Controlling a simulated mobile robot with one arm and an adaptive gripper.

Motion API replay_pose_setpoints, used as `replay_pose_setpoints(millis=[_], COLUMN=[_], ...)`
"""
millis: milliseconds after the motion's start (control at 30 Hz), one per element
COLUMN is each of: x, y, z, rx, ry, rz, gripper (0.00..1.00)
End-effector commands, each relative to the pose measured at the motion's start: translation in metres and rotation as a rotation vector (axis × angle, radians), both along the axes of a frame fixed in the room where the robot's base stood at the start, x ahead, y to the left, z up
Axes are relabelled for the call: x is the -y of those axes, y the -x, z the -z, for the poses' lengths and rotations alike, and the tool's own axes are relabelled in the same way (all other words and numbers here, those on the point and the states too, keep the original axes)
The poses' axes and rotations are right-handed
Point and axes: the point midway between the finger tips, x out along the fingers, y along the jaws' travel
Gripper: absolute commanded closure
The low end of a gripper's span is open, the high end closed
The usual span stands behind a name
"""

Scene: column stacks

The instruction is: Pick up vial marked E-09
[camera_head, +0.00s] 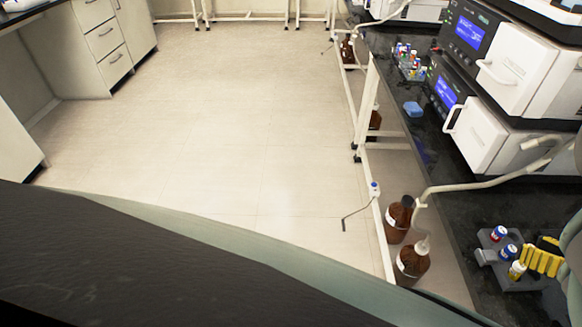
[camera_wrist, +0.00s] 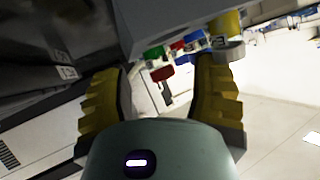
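A small grey rack (camera_head: 487,257) on the dark bench holds several small vials, one with a blue cap and red band (camera_head: 498,233), one with a blue cap (camera_head: 508,251) and one pale and yellow (camera_head: 516,271). My gripper (camera_head: 541,260) has yellow fingers close to the right side of these vials. In the wrist view my gripper (camera_wrist: 163,68) has its two fingers wide apart. A red-capped vial (camera_wrist: 161,73) shows between them, with no finger visibly touching it. Green, red, blue and yellow tops show beyond. No label is readable, so I cannot tell which vial is E-09.
Another rack of coloured vials (camera_head: 411,65) and a blue item (camera_head: 413,109) are farther back on the bench (camera_head: 397,98). White instruments (camera_head: 480,135) line its right side, with a pale tube nearby. Brown bottles (camera_head: 398,219) stand below the bench edge. The floor (camera_head: 240,110) is clear.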

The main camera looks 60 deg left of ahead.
Motion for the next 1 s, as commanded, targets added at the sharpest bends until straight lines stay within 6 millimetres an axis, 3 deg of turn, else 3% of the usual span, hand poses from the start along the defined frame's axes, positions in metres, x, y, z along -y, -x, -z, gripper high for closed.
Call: replay_pose_setpoints(millis=[200, 533, 567, 600, 1000], x=[0.0011, 0.0024, 0.0025, 0.0025, 0.0022], y=[0.0009, 0.0007, 0.0007, 0.0009, 0.0009], z=[0.0033, 0.0041, 0.0041, 0.0041, 0.0024], rx=[-0.002, -0.002, -0.002, -0.002, -0.003], ry=[0.008, 0.011, 0.011, 0.011, 0.007], rz=[0.001, 0.004, 0.004, 0.004, 0.005], gripper=[0.69, 0.81, 0.86, 0.97, 0.97])
